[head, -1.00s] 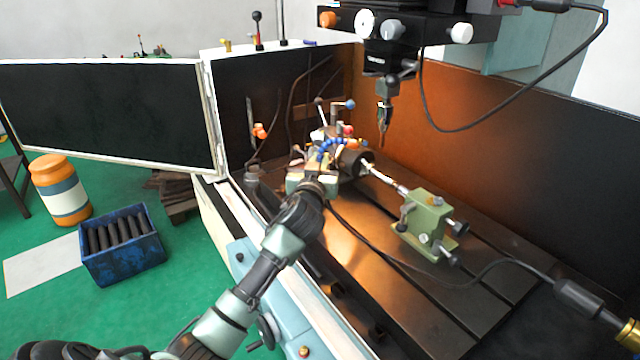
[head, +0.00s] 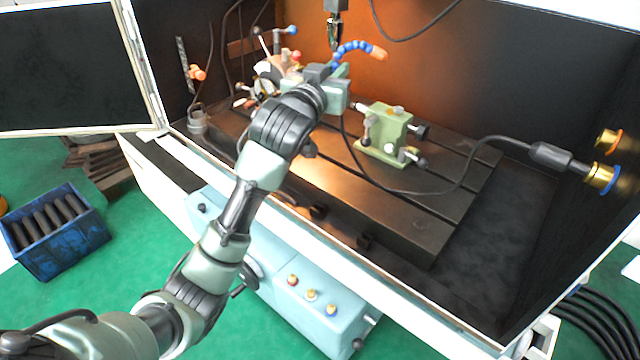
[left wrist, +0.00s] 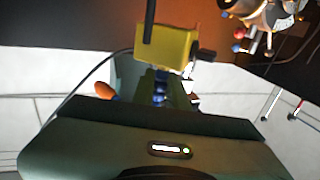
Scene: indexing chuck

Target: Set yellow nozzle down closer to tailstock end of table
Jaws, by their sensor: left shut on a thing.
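My left gripper (head: 328,88) is shut on the nozzle. Its yellow block (left wrist: 170,45) shows just past my gripper (left wrist: 150,78) in the left wrist view. The nozzle's blue segmented hose (head: 350,47) with an orange tip (head: 380,54) sticks up and to the right beyond the gripper. The nozzle's underside is hidden, so I cannot tell whether it touches the table. The green tailstock (head: 385,128) stands on the slotted table (head: 350,205), to the right of my gripper. My right gripper is not in view.
The chuck assembly (head: 270,75) stands left of my gripper and also shows in the left wrist view (left wrist: 262,15). A black cable (head: 440,192) loops over the table to a connector (head: 552,156) at the right.

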